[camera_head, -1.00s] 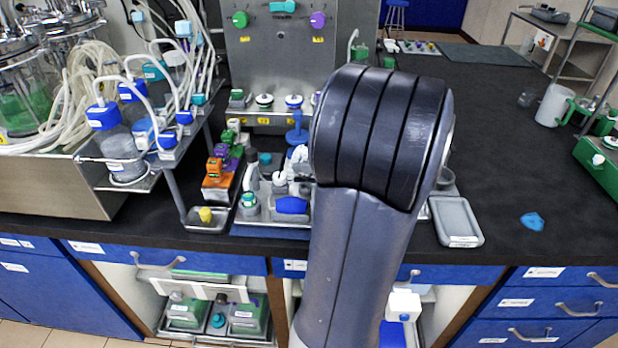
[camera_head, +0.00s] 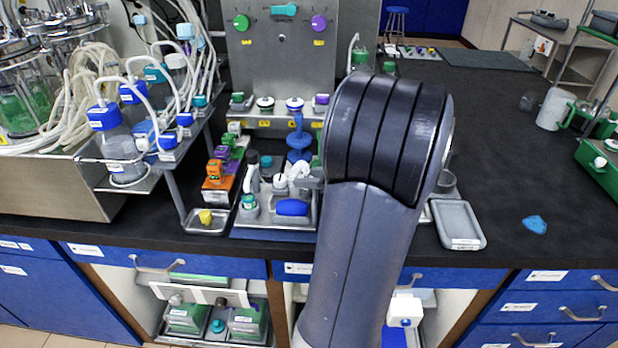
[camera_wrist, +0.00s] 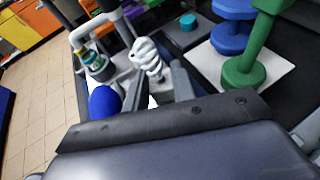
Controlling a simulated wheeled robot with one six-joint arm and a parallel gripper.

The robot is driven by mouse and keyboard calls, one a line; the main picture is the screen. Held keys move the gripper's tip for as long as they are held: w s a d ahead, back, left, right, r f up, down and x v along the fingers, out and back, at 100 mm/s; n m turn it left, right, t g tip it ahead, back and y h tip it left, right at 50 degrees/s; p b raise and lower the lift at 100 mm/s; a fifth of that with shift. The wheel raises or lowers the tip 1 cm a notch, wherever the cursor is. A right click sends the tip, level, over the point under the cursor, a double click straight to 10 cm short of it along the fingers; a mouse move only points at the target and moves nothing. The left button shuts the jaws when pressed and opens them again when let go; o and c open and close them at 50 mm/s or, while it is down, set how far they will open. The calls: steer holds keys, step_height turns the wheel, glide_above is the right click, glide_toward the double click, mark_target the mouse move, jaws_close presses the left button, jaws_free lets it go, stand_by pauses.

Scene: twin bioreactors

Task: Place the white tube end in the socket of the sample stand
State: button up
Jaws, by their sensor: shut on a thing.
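The white tube end (camera_wrist: 147,56) is a ribbed, coiled-looking white piece between the fingertips of my gripper (camera_wrist: 156,84) in the wrist view. My gripper is shut on it. In the head view the white piece (camera_head: 299,178) shows just left of my arm, above the sample stand (camera_head: 272,224), a grey tray-like base on the bench. The stand also carries a blue rounded part (camera_head: 291,207) and a teal-capped bottle (camera_head: 249,205). My arm hides the stand's right side. I cannot make out the socket or tell whether the tube end touches it.
A blue knobbed post (camera_head: 298,140) stands just behind the stand, with a green one (camera_wrist: 243,70) beside it in the wrist view. Orange and purple blocks (camera_head: 213,176) and a small tray with a yellow piece (camera_head: 206,217) stand left. The bench right of the grey lidded box (camera_head: 458,223) is mostly clear.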

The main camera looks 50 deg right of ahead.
steer(key=o, duration=1)
steer(key=shift+s+a+f, duration=0.1)
steer(key=shift+f, duration=0.75)
steer(key=shift+r, duration=0.45)
steer(key=v, duration=0.4)
steer(key=p+v, duration=0.1)
steer(key=v, duration=0.3)
steer(key=r+v, duration=0.1)
steer(key=v, duration=0.3)
steer(key=shift+p, duration=0.35)
